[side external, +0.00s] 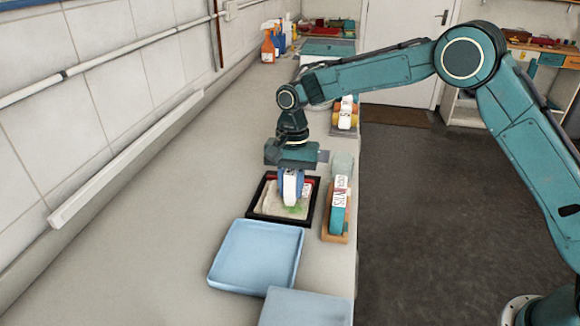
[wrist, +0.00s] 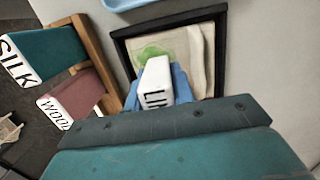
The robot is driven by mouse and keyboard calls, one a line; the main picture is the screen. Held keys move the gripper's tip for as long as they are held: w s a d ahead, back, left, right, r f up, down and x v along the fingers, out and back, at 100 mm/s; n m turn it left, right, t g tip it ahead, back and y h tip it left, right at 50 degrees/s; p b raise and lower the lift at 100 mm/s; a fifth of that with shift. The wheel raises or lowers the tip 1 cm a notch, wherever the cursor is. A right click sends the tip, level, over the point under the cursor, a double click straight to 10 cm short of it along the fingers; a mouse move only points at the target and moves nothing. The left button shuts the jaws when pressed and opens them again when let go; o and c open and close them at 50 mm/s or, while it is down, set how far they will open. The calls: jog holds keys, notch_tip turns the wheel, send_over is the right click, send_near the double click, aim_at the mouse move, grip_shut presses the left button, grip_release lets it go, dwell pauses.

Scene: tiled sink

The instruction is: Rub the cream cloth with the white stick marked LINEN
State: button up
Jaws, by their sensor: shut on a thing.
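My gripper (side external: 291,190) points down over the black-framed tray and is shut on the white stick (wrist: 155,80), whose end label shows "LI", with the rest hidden. Blue parts flank the stick on both sides in the wrist view. The cream cloth (side external: 272,206) lies in the black tray (side external: 254,211), with a folded layer along one side. A green patch (wrist: 152,53) on the cloth shows beside the stick. The stick's lower end is at or just above the cloth next to this patch; I cannot tell if it touches.
A wooden rack (side external: 335,238) right of the tray holds a teal piece labelled SILK (wrist: 42,55) and a maroon one labelled WOOL (wrist: 78,100). A light-blue tray (side external: 256,256) stands in front. Spray bottles (side external: 268,47) stand far back. The counter on the left is clear.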

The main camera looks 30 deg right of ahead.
jog(key=shift+w+d, duration=0.7)
jog(key=shift+d, duration=0.05)
jog(key=shift+s+d, duration=0.1)
jog(key=shift+s+d+r, duration=0.1)
jog(key=shift+s+d, duration=0.3)
jog(key=shift+s+a, duration=0.1)
jog(key=shift+s+a, duration=1.1)
jog(key=shift+s, duration=0.05)
jog(key=shift+a, duration=0.15)
jog(key=shift+s+a, duration=1.1)
jog(key=shift+s, duration=0.1)
